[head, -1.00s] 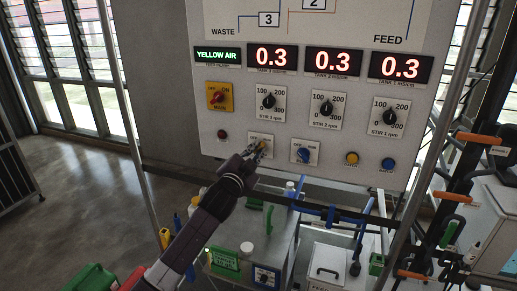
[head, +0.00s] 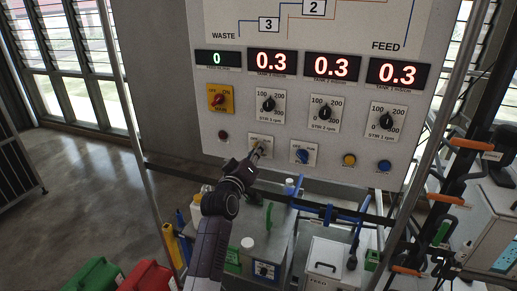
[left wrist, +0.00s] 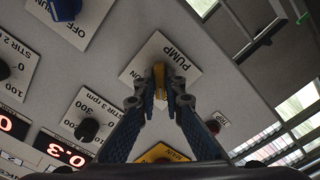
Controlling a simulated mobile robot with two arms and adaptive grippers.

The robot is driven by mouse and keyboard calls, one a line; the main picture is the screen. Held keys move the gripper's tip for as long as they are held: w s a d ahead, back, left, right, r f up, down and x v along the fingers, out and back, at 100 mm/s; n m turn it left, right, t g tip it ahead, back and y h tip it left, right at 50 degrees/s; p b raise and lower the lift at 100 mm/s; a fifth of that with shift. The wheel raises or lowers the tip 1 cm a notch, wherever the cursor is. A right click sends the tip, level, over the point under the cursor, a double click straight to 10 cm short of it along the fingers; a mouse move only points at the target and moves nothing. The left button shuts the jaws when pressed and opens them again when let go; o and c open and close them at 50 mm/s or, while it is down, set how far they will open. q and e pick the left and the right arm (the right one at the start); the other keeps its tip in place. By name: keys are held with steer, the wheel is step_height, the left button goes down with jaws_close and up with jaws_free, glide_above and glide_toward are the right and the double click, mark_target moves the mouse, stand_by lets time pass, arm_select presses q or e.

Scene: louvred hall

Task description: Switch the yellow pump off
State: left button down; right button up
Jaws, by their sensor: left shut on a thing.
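The yellow pump switch is a small yellow knob on a white plate (head: 266,141) low on the grey control panel. In the left wrist view the knob (left wrist: 159,74) sits between my fingertips, and its plate reads PUMP (left wrist: 172,48). My left gripper (head: 258,153) reaches up to it from below and is shut on the knob; it also shows in the left wrist view (left wrist: 160,88). The fingers hide part of the knob, and its exact setting is hard to read. The left display (head: 217,58) shows a green 0. My right gripper is not in view.
A blue knob (head: 302,155) is just right of the pump plate. A red main switch (head: 218,99) on a yellow plate and several black stir dials are above. Tanks with lids and pipes stand below the panel. Red displays (head: 270,62) read 0.3.

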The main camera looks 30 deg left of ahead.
arm_select(q)
steer(key=c, duration=2)
jaws_free()
steer(key=shift+o, duration=0.2)
steer(key=shift+s, duration=0.1)
steer(key=v, duration=0.7)
